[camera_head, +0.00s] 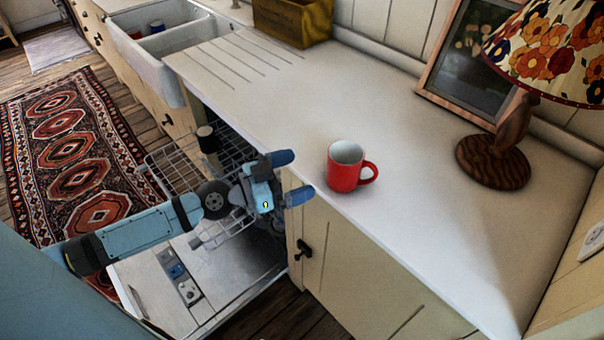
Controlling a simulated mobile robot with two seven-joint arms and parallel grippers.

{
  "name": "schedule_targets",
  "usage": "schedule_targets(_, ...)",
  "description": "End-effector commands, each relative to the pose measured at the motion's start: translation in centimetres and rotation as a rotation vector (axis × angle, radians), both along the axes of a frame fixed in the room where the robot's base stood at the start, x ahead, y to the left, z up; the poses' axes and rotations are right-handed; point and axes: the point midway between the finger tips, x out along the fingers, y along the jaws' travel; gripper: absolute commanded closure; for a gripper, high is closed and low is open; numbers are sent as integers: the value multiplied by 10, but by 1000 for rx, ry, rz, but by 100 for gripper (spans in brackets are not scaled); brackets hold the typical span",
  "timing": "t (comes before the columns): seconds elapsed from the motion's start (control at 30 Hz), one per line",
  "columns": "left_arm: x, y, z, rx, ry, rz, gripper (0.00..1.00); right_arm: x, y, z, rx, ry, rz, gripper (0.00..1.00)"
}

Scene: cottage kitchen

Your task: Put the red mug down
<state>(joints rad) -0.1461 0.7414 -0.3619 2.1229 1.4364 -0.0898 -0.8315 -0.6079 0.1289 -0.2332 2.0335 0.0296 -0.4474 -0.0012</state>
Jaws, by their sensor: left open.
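The red mug (343,178) stands upright on the white countertop (400,133), near its front edge. Its inside is white and its handle points right. My left gripper (290,178) is open and empty, just left of the mug at the counter's front edge. Its two blue fingertips point toward the mug, with a gap between them and it. My right gripper is not in view.
An open dishwasher with a wire rack (172,165) lies below my left arm. A lamp with a wooden base (492,162) and a picture frame (468,65) stand at the back right. A wooden box (292,20) and sink (160,45) are farther back. Counter right of the mug is clear.

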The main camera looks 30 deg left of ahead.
Motion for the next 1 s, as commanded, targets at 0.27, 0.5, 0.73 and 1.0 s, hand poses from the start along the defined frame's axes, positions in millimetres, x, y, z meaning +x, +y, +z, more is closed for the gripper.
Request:
schedule_targets(0.27,-47,-33,-90,43,174,74,0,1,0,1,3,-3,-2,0)
schedule_targets(0.5,-111,-51,-186,146,440,262,0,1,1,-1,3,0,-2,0)
schedule_targets(0.73,-147,-51,-223,208,571,384,0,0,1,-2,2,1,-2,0)
schedule_targets(1.0,-150,-50,-226,217,579,395,0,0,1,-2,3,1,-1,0)
